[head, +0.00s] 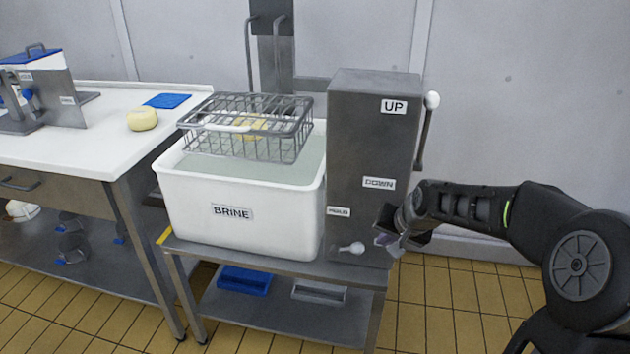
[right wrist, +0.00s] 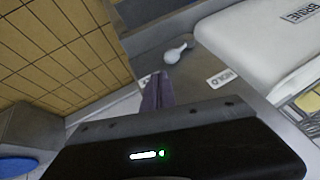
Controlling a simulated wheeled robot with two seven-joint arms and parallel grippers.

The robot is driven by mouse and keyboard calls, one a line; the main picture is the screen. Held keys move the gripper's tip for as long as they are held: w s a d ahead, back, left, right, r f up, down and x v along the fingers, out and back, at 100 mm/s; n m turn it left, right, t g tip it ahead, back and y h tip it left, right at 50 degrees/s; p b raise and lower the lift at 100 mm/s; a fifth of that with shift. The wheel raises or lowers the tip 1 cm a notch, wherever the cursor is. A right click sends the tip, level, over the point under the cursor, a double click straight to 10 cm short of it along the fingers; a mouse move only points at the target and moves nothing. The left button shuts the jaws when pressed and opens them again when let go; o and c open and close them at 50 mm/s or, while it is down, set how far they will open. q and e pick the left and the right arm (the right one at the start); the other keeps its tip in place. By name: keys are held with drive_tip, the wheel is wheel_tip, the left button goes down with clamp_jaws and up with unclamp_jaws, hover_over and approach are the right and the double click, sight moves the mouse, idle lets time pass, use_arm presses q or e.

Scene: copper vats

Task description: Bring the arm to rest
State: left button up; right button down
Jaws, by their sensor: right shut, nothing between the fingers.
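My right gripper (head: 386,240) is shut and empty. It hangs in front of the lower right part of the grey machine box (head: 362,120), close to a small white-knobbed handle (head: 350,248) under the HOLD label. In the right wrist view its purple-grey fingertips (right wrist: 156,92) are together, just below the small white handle (right wrist: 176,53); I cannot tell whether they touch the box. My right arm (head: 470,203) reaches in from the right, bent at the elbow. My left gripper is not in view.
A lever (head: 427,130) with a white knob points up beside the UP label. A wire basket (head: 290,145) holding cheese is over the white BRINE tub (head: 240,215). A white-topped table (head: 90,145) stands left. The floor (head: 450,310) by the box is clear.

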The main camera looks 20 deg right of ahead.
drive_tip(key=w+a+f+n+t, duration=0.1)
drive_tip(key=w+a+f+n, duration=0.15)
drive_tip(key=a+f, duration=0.45)
drive_tip(key=s+a+f+n+g+y, duration=0.1)
drive_tip(key=s+a+f+g+y, duration=0.1)
drive_tip(key=s+a+f, duration=0.65)
drive_tip(key=s+a+f+n+g+y, duration=0.15)
drive_tip(key=s+a+f, duration=0.35)
drive_tip(key=a+f, duration=0.65)
drive_tip(key=s+a+f+n+g+y, duration=0.1)
drive_tip(key=s+a+f+g, duration=0.2)
drive_tip(key=s, duration=0.4)
drive_tip(key=s+a+f+n+g, duration=0.1)
drive_tip(key=s+a+f, duration=0.2)
drive_tip(key=s+a, duration=0.25)
wheel_tip(320, 180, up, 15)
drive_tip(key=p, duration=1.5)
drive_tip(key=shift+s+d+t, duration=0.15)
drive_tip(key=shift+d+t, duration=0.15)
drive_tip(key=shift+t, duration=0.05)
drive_tip(key=shift+f, duration=0.1)
